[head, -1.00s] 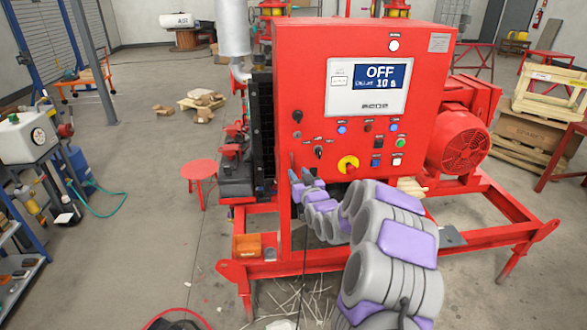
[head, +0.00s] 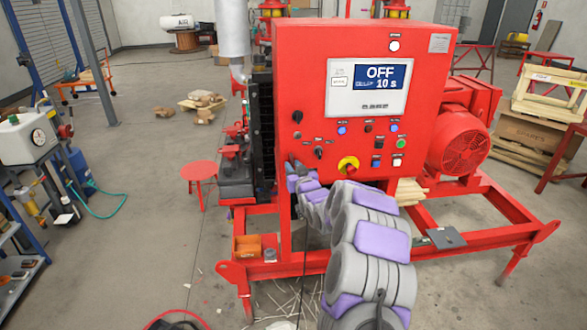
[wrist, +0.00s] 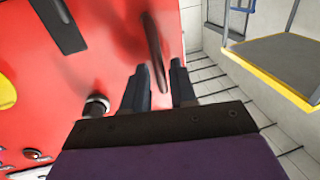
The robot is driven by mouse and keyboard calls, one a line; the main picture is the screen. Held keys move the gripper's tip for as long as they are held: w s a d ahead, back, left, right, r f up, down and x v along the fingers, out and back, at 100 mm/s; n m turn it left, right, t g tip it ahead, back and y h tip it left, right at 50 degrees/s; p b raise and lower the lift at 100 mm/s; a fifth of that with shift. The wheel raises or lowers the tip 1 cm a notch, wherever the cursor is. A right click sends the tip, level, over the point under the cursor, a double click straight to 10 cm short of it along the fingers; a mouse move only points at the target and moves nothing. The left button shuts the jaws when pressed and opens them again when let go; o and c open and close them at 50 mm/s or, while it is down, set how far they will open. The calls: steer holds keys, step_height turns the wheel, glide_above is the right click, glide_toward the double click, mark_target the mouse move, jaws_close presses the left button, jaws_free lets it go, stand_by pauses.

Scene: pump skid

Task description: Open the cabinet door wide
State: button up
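The red cabinet (head: 310,70) stands on the skid with its front panel facing me and looks shut. A dark red upright handle (wrist: 154,50) sticks out near the panel's edge in the wrist view. My gripper (wrist: 161,66) is open, its two dark fingers apart, with the handle's lower end showing between them. I cannot tell whether the fingers touch it. In the head view my gripper (head: 292,166) is at the panel's lower left edge, small and partly hidden by my arm; the handle is not clear there.
A yellow-red rotary switch (head: 348,164), a black selector knob (head: 319,152) and several buttons stick out of the panel near my arm. A red stool (head: 199,171) stands to the left. The floor left of the cabinet is mostly open. A red motor (head: 460,145) is at right.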

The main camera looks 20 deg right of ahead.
jaws_close()
stand_by(1.1)
